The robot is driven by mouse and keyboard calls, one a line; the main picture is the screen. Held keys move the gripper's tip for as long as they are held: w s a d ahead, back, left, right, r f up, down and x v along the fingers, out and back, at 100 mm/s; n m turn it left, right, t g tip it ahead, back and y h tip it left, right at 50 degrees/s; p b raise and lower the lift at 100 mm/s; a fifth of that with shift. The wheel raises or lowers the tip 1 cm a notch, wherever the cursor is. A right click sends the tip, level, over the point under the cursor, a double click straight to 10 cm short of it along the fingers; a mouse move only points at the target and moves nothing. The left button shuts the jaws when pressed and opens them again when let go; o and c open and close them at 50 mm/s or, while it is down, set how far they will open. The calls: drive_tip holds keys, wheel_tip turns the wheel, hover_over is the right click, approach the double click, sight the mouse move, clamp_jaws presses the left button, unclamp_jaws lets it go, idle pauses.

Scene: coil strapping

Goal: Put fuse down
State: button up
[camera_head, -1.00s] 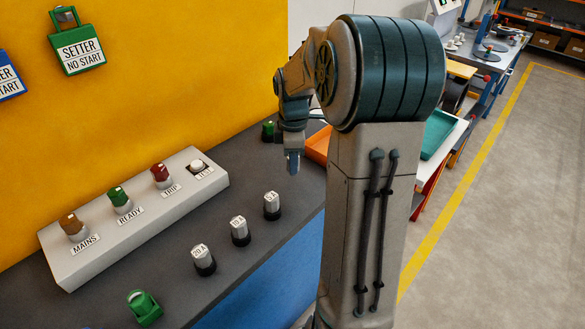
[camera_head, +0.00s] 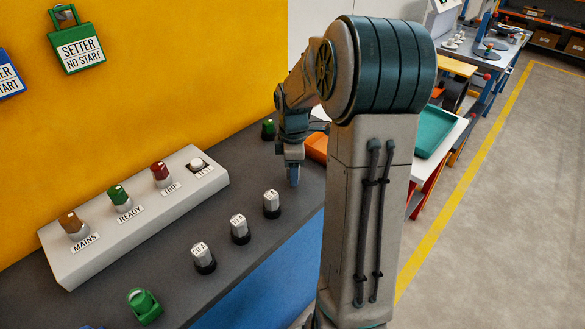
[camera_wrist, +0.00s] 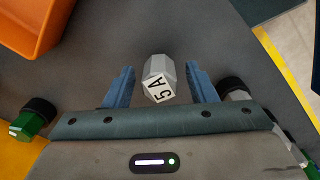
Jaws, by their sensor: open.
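A grey hexagonal fuse marked 5A (camera_wrist: 159,76) is between the two blue fingers of my gripper (camera_wrist: 159,88) in the wrist view. The fingers are open, with a gap showing on each side of the fuse. The fuse between the fingers is hidden there. I cannot tell whether its foot rests on the bench.
Several fuses in black bases, including 20A (camera_head: 202,257) and 10A (camera_head: 239,229), stand along the bench's front side. A green-topped part (camera_wrist: 28,122) and an orange bin (camera_wrist: 30,25) are left in the wrist view.

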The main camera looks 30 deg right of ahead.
wheel_tip(320, 180, up, 12)
drive_tip(key=s+a+f+m+t, duration=0.1)
drive_tip(key=s+a+m, duration=0.5)
drive_tip(key=s, duration=0.3)
drive_tip(key=s+a+f+m+t, duration=0.1)
drive_tip(key=s+a+m+t, duration=0.1)
drive_tip(key=s+a+m, duration=0.5)
drive_tip(key=s+a, duration=0.1)
drive_tip(key=s, duration=0.2)
drive_tip(key=shift+s+f, duration=0.15)
drive_tip(key=shift+f, duration=0.15)
drive_tip(key=shift+c, duration=1.2)
drive_tip(key=shift+a, duration=0.1)
drive_tip(key=shift+c, duration=0.4)
